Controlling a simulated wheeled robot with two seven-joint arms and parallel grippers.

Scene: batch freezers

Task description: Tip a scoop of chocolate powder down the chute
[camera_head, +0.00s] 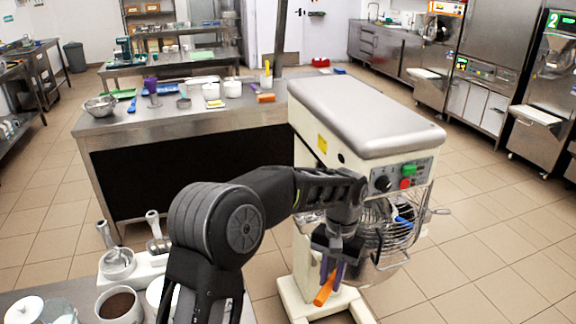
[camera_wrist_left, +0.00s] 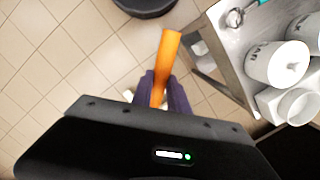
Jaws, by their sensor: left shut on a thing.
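My left gripper (camera_head: 333,268) hangs in front of the mixer bowl, with its purple fingers shut on a slim orange thing (camera_head: 325,289). In the left wrist view the orange thing (camera_wrist_left: 168,62) sticks out past the fingers (camera_wrist_left: 162,90) over the floor; I cannot tell whether it is part of a scoop. An open tub of brown powder (camera_head: 119,306) stands on the near counter at bottom left. Two metal scoops (camera_head: 117,262) (camera_head: 158,243) rest behind it. A blue and white part (camera_head: 402,216) shows at the mixer's wire guard; I cannot tell whether it is the chute. My right gripper is out of view.
The mixer (camera_head: 365,115) stands close to my left arm, its wire guard (camera_head: 385,236) over the bowl. White canisters (camera_wrist_left: 276,64) crowd the near counter (camera_head: 20,296). A steel table (camera_head: 185,125) with utensils stands behind. Floor right of the mixer is clear.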

